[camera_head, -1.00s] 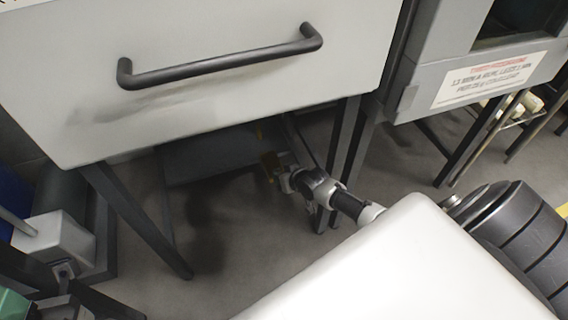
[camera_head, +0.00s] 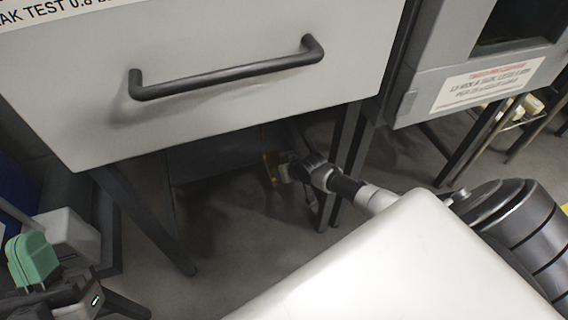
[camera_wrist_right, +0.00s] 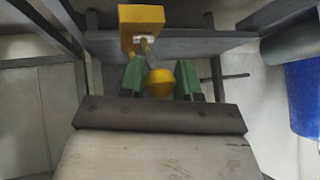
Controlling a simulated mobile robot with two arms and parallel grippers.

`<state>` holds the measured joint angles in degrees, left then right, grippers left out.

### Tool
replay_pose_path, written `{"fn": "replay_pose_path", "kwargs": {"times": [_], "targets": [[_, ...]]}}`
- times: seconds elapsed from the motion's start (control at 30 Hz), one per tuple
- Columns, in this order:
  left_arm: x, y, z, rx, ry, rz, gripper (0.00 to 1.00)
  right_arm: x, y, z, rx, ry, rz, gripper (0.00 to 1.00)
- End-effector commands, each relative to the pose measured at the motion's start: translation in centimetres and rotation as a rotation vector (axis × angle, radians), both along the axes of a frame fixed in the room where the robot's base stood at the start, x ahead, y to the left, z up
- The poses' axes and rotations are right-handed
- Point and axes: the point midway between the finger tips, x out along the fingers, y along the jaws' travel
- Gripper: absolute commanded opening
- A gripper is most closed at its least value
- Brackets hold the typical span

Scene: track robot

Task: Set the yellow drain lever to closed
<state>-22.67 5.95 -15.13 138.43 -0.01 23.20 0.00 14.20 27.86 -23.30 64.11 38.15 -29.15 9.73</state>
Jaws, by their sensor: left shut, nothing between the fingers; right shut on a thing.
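The yellow drain lever shows in the right wrist view as a round yellow knob (camera_wrist_right: 160,82) on a short rod, below a yellow block (camera_wrist_right: 141,22). My right gripper (camera_wrist_right: 158,84) has its green fingers on both sides of the knob and is shut on it. In the head view my right gripper (camera_head: 284,171) reaches under the grey cabinet, where a sliver of yellow (camera_head: 270,165) shows in shadow. The lever's angle is hard to tell. My left gripper (camera_head: 34,262) is at the lower left, shut and empty, away from the lever.
The grey cabinet front (camera_head: 220,105) with a black bar handle (camera_head: 228,73) hangs over the lever. Dark legs (camera_head: 145,220) stand on both sides. A second grey unit (camera_head: 485,85) stands at the right. A blue bin (camera_wrist_right: 304,95) is at the right in the wrist view.

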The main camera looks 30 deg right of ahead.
Motion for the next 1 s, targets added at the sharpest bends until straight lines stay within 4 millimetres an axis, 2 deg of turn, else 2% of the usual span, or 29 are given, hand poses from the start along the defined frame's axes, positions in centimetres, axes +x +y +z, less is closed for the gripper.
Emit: {"fn": "replay_pose_path", "kwargs": {"times": [0.1, 0.13, 0.3, 0.67, 1.0], "targets": [[0.0, 0.0, 0.0, 0.000, 0.000, 0.000, 0.00, 0.1, -0.1, 0.1, -0.001, -0.001, -0.001, 0.00], [0.0, 0.0, 0.0, 0.000, -0.001, 0.000, 0.00, 0.1, -0.1, 0.1, -0.001, -0.002, -0.001, 0.36], [0.0, 0.0, 0.0, 0.000, -0.001, 0.000, 0.00, 0.1, -0.1, 0.1, -0.001, -0.002, -0.001, 0.58], [0.2, 0.0, 0.1, 0.004, 0.014, 0.000, 0.00, -0.1, -0.1, 0.3, -0.001, -0.002, 0.000, 0.58], [2.8, -0.1, -3.0, 0.098, 0.340, 0.019, 0.00, -1.5, -0.4, 2.1, 0.000, -0.003, -0.001, 0.58]]}}
